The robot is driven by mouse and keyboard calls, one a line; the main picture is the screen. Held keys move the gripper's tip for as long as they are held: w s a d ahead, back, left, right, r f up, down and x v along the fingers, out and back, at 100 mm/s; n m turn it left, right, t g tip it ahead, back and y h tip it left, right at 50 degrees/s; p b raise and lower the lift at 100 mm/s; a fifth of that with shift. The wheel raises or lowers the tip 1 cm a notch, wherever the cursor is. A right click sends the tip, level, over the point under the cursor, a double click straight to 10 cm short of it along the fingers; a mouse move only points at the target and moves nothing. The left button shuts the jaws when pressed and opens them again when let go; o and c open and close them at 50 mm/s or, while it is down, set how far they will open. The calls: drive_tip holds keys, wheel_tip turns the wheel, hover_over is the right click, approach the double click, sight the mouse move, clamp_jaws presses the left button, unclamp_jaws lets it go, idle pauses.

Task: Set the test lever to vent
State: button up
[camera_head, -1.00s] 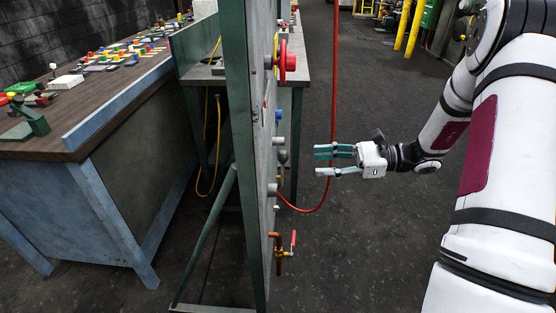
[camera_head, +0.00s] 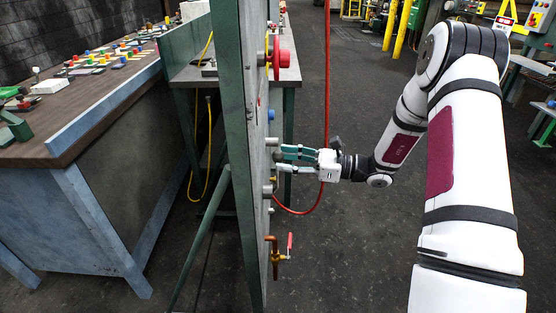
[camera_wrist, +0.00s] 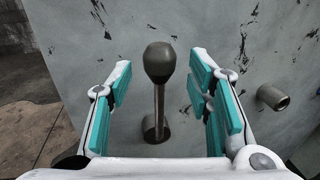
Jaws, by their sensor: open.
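The test lever (camera_wrist: 159,88) shows in the wrist view as a metal stem with a dark rounded knob, standing out from a round base on the grey panel (camera_wrist: 200,30). My gripper (camera_wrist: 160,97) is open, with one teal-padded finger on each side of the lever and a gap to both. In the head view my gripper (camera_head: 285,160) is close to the right face of the panel, seen nearly edge-on (camera_head: 254,100). The lever is mostly hidden there by the fingers. No vent marking can be read.
A short metal stub (camera_wrist: 272,97) sticks out of the panel right of the lever. A red hose (camera_head: 325,90) hangs by my gripper.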

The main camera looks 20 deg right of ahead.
sight(278, 156)
drive_tip(key=shift+x, duration=1.5)
clamp_jaws()
drive_tip(key=shift+w+d+m, duration=0.25)
drive_tip(key=shift+w+m, duration=0.35)
drive_tip(key=shift+w+d+f+m+h+p, duration=0.2)
drive_tip(key=shift+w+m+p, duration=0.1)
drive_tip(key=shift+w+m, duration=0.25)
drive_tip(key=shift+w+d+f+m+h+p, duration=0.15)
drive_tip(key=shift+w+m+p, duration=0.1)
drive_tip(key=shift+w+m, duration=0.25)
drive_tip(key=shift+w+d+f+m+g, duration=0.2)
drive_tip(key=shift+w+f+m, duration=0.05)
drive_tip(key=shift+w+m, duration=0.3)
drive_tip(key=shift+w+d+f+m+g, duration=0.2)
drive_tip(key=shift+w+f+m, duration=0.1)
drive_tip(key=shift+w+m, duration=0.3)
drive_tip(key=shift+w+d+f+m+g, duration=0.15)
drive_tip(key=shift+w+f+m+g, duration=0.1)
drive_tip(key=shift+w+m, duration=0.3)
